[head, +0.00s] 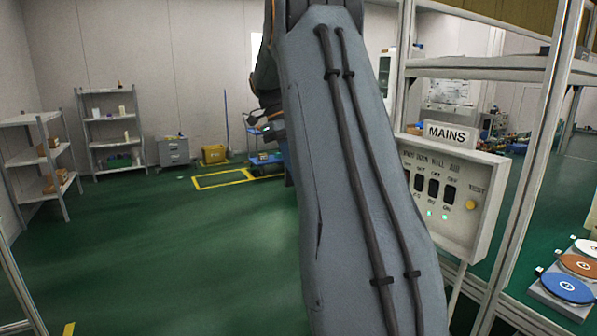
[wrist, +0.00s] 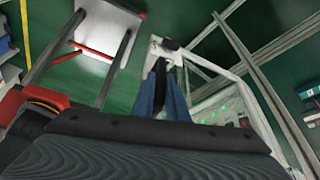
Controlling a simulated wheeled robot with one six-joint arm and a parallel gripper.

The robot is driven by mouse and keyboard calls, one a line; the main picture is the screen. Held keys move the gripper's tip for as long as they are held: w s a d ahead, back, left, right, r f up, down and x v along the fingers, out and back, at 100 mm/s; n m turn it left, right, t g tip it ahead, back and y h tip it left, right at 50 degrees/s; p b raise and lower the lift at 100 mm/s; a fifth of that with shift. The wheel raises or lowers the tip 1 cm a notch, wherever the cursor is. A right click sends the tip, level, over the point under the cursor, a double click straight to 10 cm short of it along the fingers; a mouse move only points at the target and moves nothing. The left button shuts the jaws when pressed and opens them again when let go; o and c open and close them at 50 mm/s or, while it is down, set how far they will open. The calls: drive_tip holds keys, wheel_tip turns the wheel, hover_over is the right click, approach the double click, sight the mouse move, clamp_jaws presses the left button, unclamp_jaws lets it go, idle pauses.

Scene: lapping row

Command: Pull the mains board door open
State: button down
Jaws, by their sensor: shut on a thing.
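The mains board (head: 483,212) is a pale box on the right in the head view, under a MAINS sign (head: 451,134). Its dark switches, green lights and yellow TEST button show; its left part is behind my arm. In the wrist view, a pale frame (wrist: 222,69), seemingly the door's edge, runs beside the board's green lights. My gripper (wrist: 165,82) has its blue fingers close together on a dark piece, seemingly the door handle, at the frame's left end. How far the door stands open I cannot tell. My arm hides the gripper in the head view.
Metal frame posts (head: 537,150) stand right of the board. Coloured discs (head: 567,287) lie on a block at lower right. Shelves (head: 110,130), a grey cabinet (head: 174,151) and a yellow bin (head: 214,154) stand at the back left. The green floor on the left is largely clear.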

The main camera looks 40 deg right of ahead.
drive_tip(key=shift+w+d, duration=0.2)
drive_tip(key=c, duration=1.8)
unclamp_jaws()
drive_tip(key=shift+d, duration=0.1)
drive_tip(key=shift+o, duration=0.2)
drive_tip(key=shift+a, duration=0.2)
drive_tip(key=shift+w+r, duration=0.1)
drive_tip(key=v, duration=0.7)
drive_tip(key=shift+r+b, duration=0.35)
drive_tip(key=shift+b, duration=0.1)
drive_tip(key=shift+a, duration=0.15)
